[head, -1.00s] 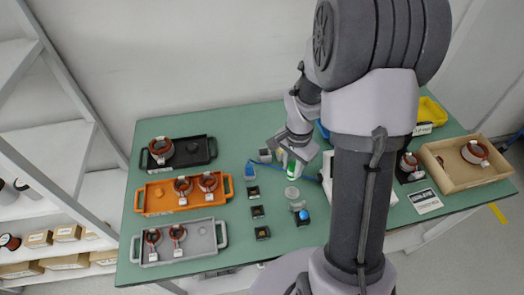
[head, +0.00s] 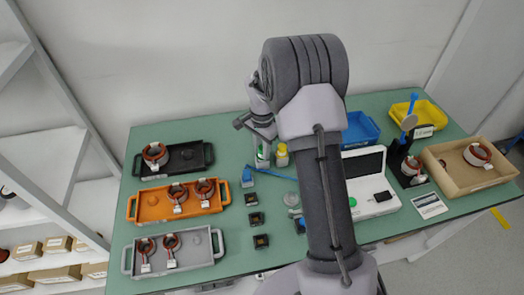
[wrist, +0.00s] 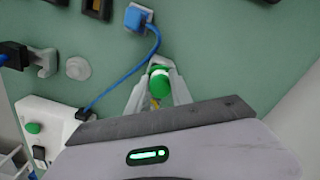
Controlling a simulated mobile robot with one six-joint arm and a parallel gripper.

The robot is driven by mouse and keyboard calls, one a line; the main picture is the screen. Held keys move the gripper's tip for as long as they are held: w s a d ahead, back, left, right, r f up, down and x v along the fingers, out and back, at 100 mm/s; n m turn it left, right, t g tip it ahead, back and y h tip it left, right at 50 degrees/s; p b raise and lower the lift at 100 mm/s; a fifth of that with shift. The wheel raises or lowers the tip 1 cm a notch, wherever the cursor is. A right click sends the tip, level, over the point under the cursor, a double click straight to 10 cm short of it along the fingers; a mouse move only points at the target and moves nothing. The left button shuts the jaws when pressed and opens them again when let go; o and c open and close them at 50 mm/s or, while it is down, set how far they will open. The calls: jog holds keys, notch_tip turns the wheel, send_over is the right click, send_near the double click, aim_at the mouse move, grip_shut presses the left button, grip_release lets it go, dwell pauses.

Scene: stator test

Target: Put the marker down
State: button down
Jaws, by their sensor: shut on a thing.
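The marker, a green and white upright piece, shows in the head view (head: 263,152) over the back middle of the green table. In the wrist view its green end (wrist: 159,82) sits between my two pale fingers. My gripper (wrist: 158,72) is shut on it. I cannot tell whether the marker's lower end touches the table.
A yellow-capped container (head: 282,155) stands close right of the marker. Black (head: 207,153), orange (head: 222,190) and grey (head: 218,240) trays are left. A blue bin (head: 362,130) and white tester (head: 380,205) are right. A blue cable (wrist: 130,72) runs across the table.

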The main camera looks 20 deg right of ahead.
jog(key=shift+f+b, duration=0.3)
jog(key=c, duration=1.1)
grip_release()
jog(key=shift+c, duration=0.2)
jog(key=s+a+r+n+t+p, duration=0.1)
jog(key=s+a+r+p, duration=0.1)
jog(key=r, duration=0.8)
jog(key=s+a+r+n+p, duration=0.1)
jog(key=r+p, duration=0.1)
jog(key=r, duration=0.9)
jog(key=s+a+r+n+t, duration=0.1)
jog(key=s+a+r+n, duration=0.15)
jog(key=s+r, duration=0.2)
jog(key=s+a+r+n+t, duration=0.1)
jog(key=s+a+r, duration=0.3)
jog(key=s, duration=0.2)
jog(key=s+a+n+t+y, duration=0.2)
jog(key=s+a, duration=0.3)
jog(key=s, duration=0.9)
jog(key=shift+s+n+t, duration=0.35)
jog(key=shift+n+t, duration=0.05)
jog(key=shift+n, duration=0.45)
